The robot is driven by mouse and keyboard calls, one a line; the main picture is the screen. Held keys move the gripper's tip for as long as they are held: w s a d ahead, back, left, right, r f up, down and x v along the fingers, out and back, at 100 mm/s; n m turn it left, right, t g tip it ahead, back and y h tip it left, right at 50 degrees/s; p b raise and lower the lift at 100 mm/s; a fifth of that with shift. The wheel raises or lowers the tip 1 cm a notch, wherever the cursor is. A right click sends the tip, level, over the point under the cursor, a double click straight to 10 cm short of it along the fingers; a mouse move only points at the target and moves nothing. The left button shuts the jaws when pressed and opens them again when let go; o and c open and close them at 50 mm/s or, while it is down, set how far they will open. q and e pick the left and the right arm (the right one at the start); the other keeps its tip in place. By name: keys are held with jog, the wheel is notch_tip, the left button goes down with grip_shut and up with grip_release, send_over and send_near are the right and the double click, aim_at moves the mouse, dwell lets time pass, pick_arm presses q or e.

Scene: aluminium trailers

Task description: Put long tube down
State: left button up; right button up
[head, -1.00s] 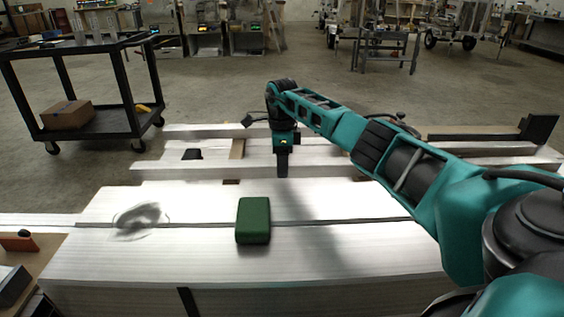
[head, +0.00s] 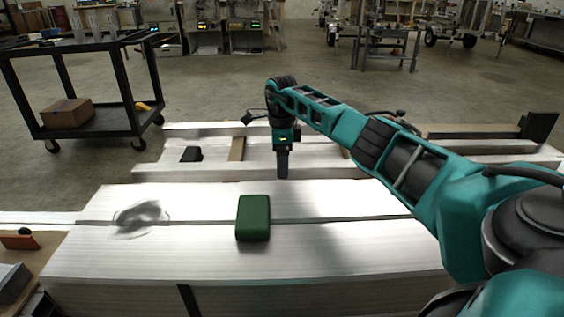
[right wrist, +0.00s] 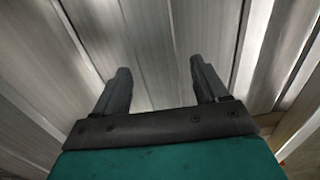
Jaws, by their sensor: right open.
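Several long pale aluminium tubes lie side by side, and I cannot tell for certain which is the task's long tube. One long tube (head: 215,171) lies across the view just behind the large front stack. My right gripper (head: 283,172) points straight down, with its fingertips at this tube's near side in the head view. In the right wrist view the right gripper (right wrist: 160,78) has its two dark fingers apart with nothing between them. Long metal surfaces lie beyond the fingers. My left gripper is not in view.
A green box (head: 253,217) sits on the pale front stack (head: 340,245). Brown spacers (head: 237,148) and a black block (head: 191,154) lie among the rear tubes. A black cart (head: 88,128) with a cardboard box (head: 67,113) stands at left.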

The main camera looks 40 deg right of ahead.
pick_arm(q)
jog(key=p, duration=0.1)
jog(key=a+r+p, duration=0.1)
jog(key=p, duration=0.1)
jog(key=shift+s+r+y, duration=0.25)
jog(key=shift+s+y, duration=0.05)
pick_arm(e)
notch_tip(320, 180, up, 12)
jog(key=shift+r, duration=0.25)
pick_arm(q)
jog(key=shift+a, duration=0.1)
jog(key=shift+p, duration=0.3)
